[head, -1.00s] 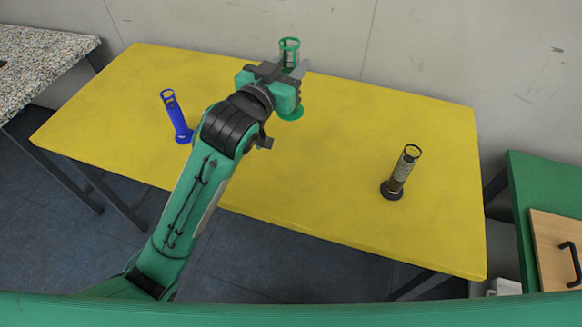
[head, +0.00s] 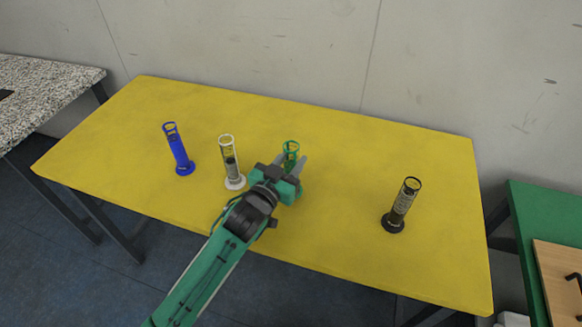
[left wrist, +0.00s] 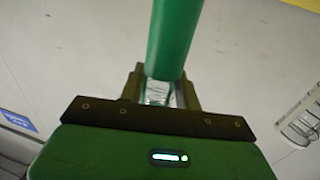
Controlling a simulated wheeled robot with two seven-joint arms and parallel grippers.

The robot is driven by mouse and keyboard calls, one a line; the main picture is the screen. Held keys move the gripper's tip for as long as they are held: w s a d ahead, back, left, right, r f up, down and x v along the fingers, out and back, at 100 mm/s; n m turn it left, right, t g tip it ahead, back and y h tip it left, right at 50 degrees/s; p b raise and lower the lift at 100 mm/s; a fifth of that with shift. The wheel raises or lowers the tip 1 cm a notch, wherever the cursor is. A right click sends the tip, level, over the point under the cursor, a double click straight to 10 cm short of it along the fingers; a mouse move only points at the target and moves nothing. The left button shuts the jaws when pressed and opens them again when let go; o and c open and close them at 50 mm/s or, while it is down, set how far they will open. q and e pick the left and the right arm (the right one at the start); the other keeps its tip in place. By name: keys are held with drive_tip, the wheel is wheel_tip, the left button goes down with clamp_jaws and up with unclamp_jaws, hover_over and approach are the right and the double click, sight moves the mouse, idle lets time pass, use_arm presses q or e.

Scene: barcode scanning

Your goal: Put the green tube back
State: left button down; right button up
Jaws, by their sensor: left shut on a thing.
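The green tube (head: 291,150) is upright in the head view, with its open-framed top showing above my left gripper (head: 293,168). The gripper is shut on it. In the left wrist view, the smooth green body of the tube (left wrist: 174,40) stands between the fingers (left wrist: 160,92). The tube's lower part and base are hidden by the gripper in the head view, so I cannot tell whether it touches the table. My right gripper is not in view.
The yellow table (head: 330,255) carries a blue tube (head: 178,150) and a white tube (head: 230,163) left of the gripper, the white one close by. A black tube (head: 401,205) stands to the right.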

use_arm(q)
drive_tip(key=shift+f, duration=1.2)
drive_tip(key=shift+f, duration=0.1)
drive_tip(key=c, duration=1)
unclamp_jaws()
drive_tip(key=shift+f, duration=0.1)
drive_tip(key=b+v, duration=0.1)
drive_tip(key=v, duration=1.1)
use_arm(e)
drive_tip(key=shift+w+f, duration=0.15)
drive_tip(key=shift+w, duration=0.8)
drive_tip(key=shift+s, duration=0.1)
